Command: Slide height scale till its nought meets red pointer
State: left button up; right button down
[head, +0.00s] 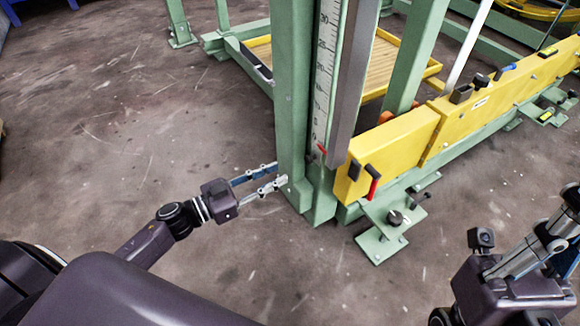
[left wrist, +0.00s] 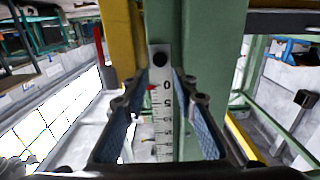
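The height scale (head: 324,75) is a white strip with black numbers on the green upright (head: 290,90). The exact gap between nought and pointer is too small to read. My left gripper (head: 281,173) is open at the foot of the upright; in the left wrist view its fingers stand apart on either side of the strip. Contact cannot be told.
A yellow beam (head: 395,150) with a red-handled lever (head: 373,182) juts out right of the upright. A green foot plate (head: 385,235) with a bolt lies below it. My right arm (head: 510,285) is at the lower right. The floor at left is clear.

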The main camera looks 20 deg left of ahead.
pick_arm(q)
jog(key=shift+v, duration=1.7)
